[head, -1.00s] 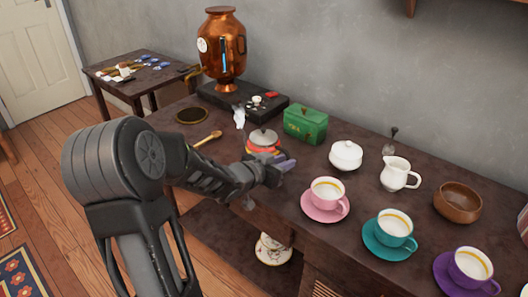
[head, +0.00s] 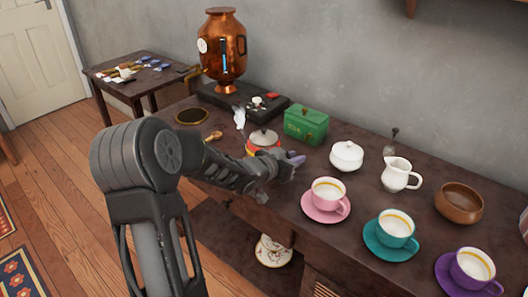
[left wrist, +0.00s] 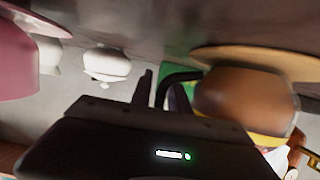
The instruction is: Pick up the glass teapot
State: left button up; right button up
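A round pot with a pale lid (head: 263,137) stands on the table in the head view. Its body shows red and yellow, and my left gripper partly hides it. In the left wrist view, tilted upside down, a rounded amber-brown body (left wrist: 245,98) with a yellow band fills the right side, and a dark loop like a handle (left wrist: 167,84) is on its left. I take this to be the teapot. My left gripper (head: 291,160) is low, just in front and right of the pot. My right gripper is out of view.
A green tea tin (head: 306,123) and a copper samovar (head: 224,55) stand behind. A white sugar bowl (head: 347,156), a creamer (head: 397,174), a wooden bowl (head: 460,203) and pink (head: 326,205), teal (head: 390,243) and purple (head: 465,280) saucers with cups stand to the right.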

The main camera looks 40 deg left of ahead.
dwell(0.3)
pick_arm(q)
grip_shut()
dwell(0.6)
dwell(0.6)
jog(key=shift+r, duration=0.1)
